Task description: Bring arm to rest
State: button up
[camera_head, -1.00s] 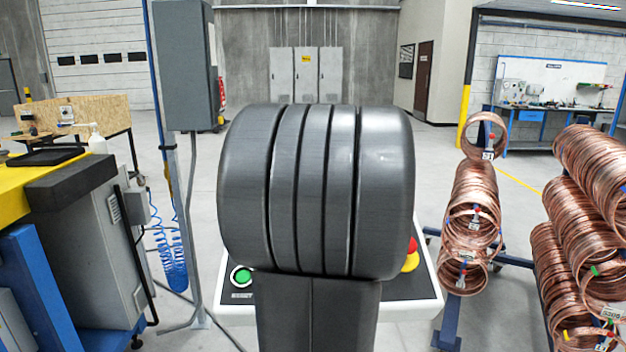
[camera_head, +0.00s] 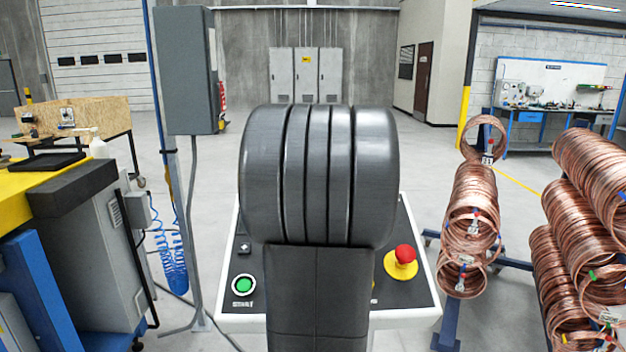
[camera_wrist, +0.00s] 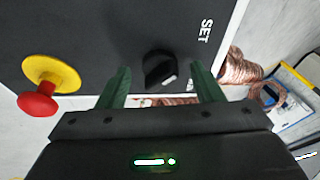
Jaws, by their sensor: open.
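My gripper (camera_wrist: 163,88) shows in the wrist view with its two green fingers apart and nothing between them. Beyond the fingers is a dark control panel with a black rotary knob (camera_wrist: 160,70), which appears between the fingertips; I cannot tell how far off it is. A red emergency button (camera_wrist: 38,100) on a yellow base is at the left. In the head view my grey arm fills the middle and hides my gripper and part of the panel (camera_head: 408,290). The red button (camera_head: 404,255) and a green button (camera_head: 243,285) show on either side of the arm.
Racks of copper coils (camera_head: 473,215) (camera_head: 590,240) stand at the right. A grey machine (camera_head: 95,250) with a yellow top stands at the left, beside a grey box (camera_head: 187,70) on a post. Open floor lies behind the panel.

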jog(key=m+p, duration=0.1)
jog(key=m, duration=0.1)
jog(key=m+g+p, duration=0.1)
jog(key=m, duration=0.1)
jog(key=m+g+p, duration=0.1)
jog(key=p, duration=0.1)
jog(key=shift+w+r+m, duration=0.25)
jog(key=shift+r+m, duration=0.05)
jog(key=shift+m, duration=0.1)
jog(key=m+p, duration=0.1)
jog(key=m, duration=0.1)
jog(key=m+y+p, duration=0.1)
jog(key=shift+w+d+f+m+g, duration=0.1)
jog(key=shift+d+m+g, duration=0.05)
jog(key=shift+m+g, duration=0.25)
